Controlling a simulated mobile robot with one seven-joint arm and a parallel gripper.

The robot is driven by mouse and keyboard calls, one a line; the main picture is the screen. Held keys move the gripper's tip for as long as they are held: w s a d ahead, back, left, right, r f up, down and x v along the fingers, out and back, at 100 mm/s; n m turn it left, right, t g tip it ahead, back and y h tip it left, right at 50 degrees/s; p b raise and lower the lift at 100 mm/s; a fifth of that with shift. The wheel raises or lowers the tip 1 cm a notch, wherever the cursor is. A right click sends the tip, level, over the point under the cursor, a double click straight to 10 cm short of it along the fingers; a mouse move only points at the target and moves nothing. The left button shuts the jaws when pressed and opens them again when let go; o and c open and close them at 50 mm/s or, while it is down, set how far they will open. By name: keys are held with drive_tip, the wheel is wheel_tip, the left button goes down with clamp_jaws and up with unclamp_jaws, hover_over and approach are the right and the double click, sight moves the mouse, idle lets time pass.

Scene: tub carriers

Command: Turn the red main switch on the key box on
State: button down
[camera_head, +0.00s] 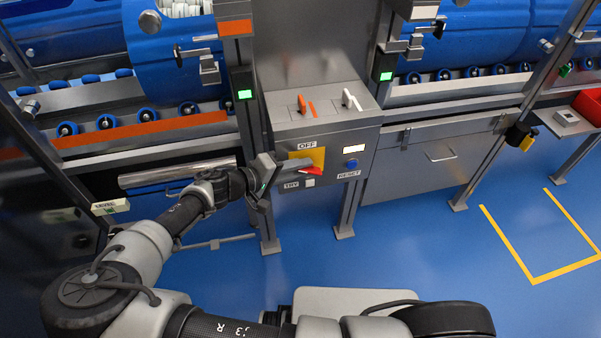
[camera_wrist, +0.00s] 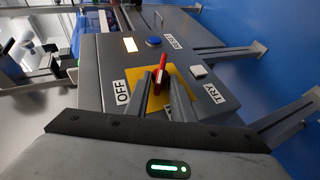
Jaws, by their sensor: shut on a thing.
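The key box (camera_head: 365,146) is a grey panel with a yellow square plate (camera_head: 318,154) on its front. The red main switch (camera_head: 314,170) sits on this plate, and its handle appears to lie roughly sideways, not pointing at the OFF label (camera_head: 307,146) above the plate. In the wrist view, the red switch (camera_wrist: 163,76) shows between the two fingers of my gripper (camera_wrist: 163,90), over the yellow plate. My gripper (camera_head: 305,166) reaches in from the left and is shut on the switch. The fingers hide part of the handle and plate.
A blue RESET button (camera_head: 351,164), a lit window (camera_head: 355,150) and a white TRY button (camera_head: 310,182) are close by on the panel. Orange (camera_head: 302,104) and white levers (camera_head: 348,97) stand on the top. The blue floor at the right is clear.

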drive_tip(key=shift+f+n+t+h+b, duration=0.35)
drive_tip(key=shift+f+h+b, duration=0.2)
drive_tip(key=shift+h+b, duration=0.5)
drive_tip(key=shift+r, duration=0.2)
drive_tip(key=shift+s+d, duration=0.1)
drive_tip(key=c, duration=1.5)
unclamp_jaws()
drive_tip(key=shift+c, duration=0.2)
drive_tip(key=p+v, duration=0.1)
drive_tip(key=v, duration=1.6)
drive_tip(key=shift+s+a+f, duration=0.2)
